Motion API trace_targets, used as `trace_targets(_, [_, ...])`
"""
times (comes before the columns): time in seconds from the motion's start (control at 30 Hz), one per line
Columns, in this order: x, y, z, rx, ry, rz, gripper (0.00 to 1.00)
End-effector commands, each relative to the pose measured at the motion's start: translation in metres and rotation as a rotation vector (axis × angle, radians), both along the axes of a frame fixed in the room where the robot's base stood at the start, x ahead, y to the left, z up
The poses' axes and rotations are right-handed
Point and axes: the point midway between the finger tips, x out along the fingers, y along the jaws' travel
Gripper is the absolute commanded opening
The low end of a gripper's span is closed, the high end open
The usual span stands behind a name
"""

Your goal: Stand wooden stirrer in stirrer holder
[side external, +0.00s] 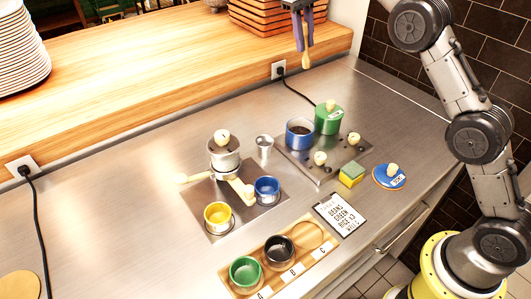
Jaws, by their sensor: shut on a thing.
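My gripper (303,46) is at the top of the side view, pointing down, high above the counter near the raised wooden ledge. Its purple fingers are shut on the wooden stirrer (306,61). The stirrer's light tip hangs below the fingers; its upper part is hidden between them. A small silver cup (264,146), which looks like the stirrer holder, stands on the steel counter, lower and to the left of my gripper. I cannot see anything standing in it.
Left of the cup, a metal pot (224,158) stands by a yellow cup (218,217) and a blue cup (267,189). Right of it are a blue canister (300,135) and a green canister (328,118). A wooden tray (310,254) holds cups in front. The left counter is mostly clear.

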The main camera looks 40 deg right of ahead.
Motion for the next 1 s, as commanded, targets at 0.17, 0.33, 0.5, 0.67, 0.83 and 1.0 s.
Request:
trace_targets(0.17, [0.001,0.0,0.012,0.0,-0.001,0.0,0.0])
trace_targets(0.33, [-0.004,0.005,0.022,0.005,-0.004,-0.006,0.0])
trace_targets(0.5, [-0.014,0.016,0.026,0.016,-0.015,-0.034,0.0])
trace_targets(0.67, [-0.025,0.029,0.03,0.032,-0.026,-0.065,0.0])
trace_targets(0.83, [-0.044,0.046,0.035,0.055,-0.041,-0.111,0.0])
trace_targets(1.0, [-0.08,0.07,0.037,0.092,-0.055,-0.187,0.0])
